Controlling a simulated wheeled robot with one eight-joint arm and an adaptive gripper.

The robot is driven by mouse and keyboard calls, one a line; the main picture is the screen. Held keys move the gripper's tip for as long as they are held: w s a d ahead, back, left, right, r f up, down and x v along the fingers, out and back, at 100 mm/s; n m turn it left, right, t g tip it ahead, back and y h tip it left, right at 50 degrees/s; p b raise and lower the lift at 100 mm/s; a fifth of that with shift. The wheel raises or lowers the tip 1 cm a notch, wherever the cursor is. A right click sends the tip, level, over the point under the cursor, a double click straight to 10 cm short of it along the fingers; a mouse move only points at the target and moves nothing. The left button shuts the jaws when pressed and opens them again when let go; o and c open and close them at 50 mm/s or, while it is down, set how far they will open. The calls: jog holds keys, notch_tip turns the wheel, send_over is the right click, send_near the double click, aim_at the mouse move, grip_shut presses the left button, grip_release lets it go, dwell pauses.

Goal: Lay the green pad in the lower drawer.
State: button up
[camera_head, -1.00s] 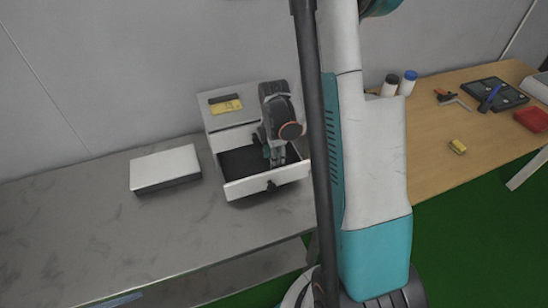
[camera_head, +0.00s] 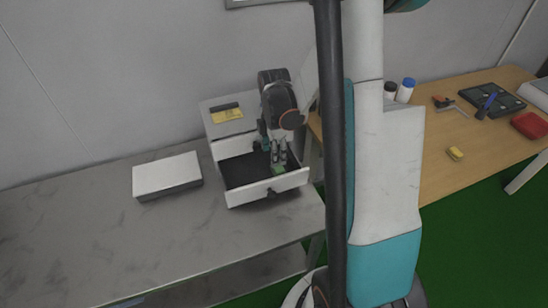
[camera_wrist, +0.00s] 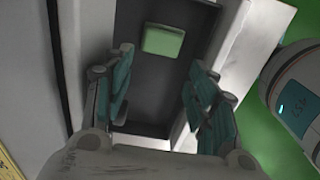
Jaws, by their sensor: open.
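The green pad (camera_wrist: 163,40) lies on the dark floor of the open lower drawer, near its front wall, in the wrist view. It also shows partly below the fingers in the head view (camera_head: 278,170). The lower drawer (camera_head: 268,188) is pulled out of the small white cabinet (camera_head: 222,127); the upper section is closed. My gripper (camera_wrist: 161,62) is open and empty, its teal fingers spread wide to either side of the pad's line and apart from it. In the head view my gripper (camera_head: 278,157) hangs over the drawer's right part.
A white box (camera_head: 167,173) lies on the grey bench (camera_head: 80,225), left of the cabinet. A yellow label and a dark bar (camera_head: 225,106) are on the cabinet top. A wooden table (camera_head: 440,180) with tools, bottles and a yellow block (camera_head: 455,153) stands at right.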

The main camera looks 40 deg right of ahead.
notch_tip(320, 180, up, 6)
jog(key=shift+f+p, duration=0.2)
jog(key=shift+p, duration=0.5)
dwell(0.7)
